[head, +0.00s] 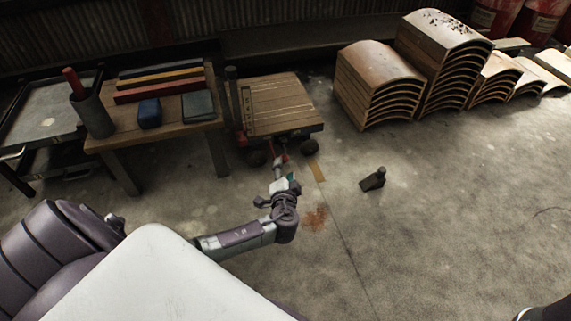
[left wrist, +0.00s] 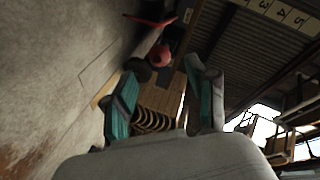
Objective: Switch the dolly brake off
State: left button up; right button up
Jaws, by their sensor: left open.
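The dolly (head: 278,105) has a wooden deck and dark wheels and stands on the floor beside the workbench. Red parts, apparently its brake (head: 281,158), show low at its near edge. In the left wrist view, a red rounded knob (left wrist: 160,56) and a flat red piece (left wrist: 150,20) show beyond the fingers, near a dark wheel. My left gripper (head: 281,172) reaches toward the dolly's near edge. In the left wrist view my left gripper (left wrist: 164,92) is open, with nothing seen held between its teal-padded fingers. My right gripper is out of view.
A wooden workbench (head: 168,130) stands left of the dolly with bars and boxes on it. Stacks of curved panels (head: 380,88) stand at the back right. A small dark block (head: 373,180) lies on the floor. The right floor is mostly clear.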

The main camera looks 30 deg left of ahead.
aim_at(285, 162)
pick_arm(q)
jog(key=b+x, duration=0.3)
jog(key=x, duration=0.3)
jog(key=shift+f, duration=0.15)
jog(key=shift+w+a, duration=0.25)
jog(key=shift+w, duration=0.15)
grip_shut()
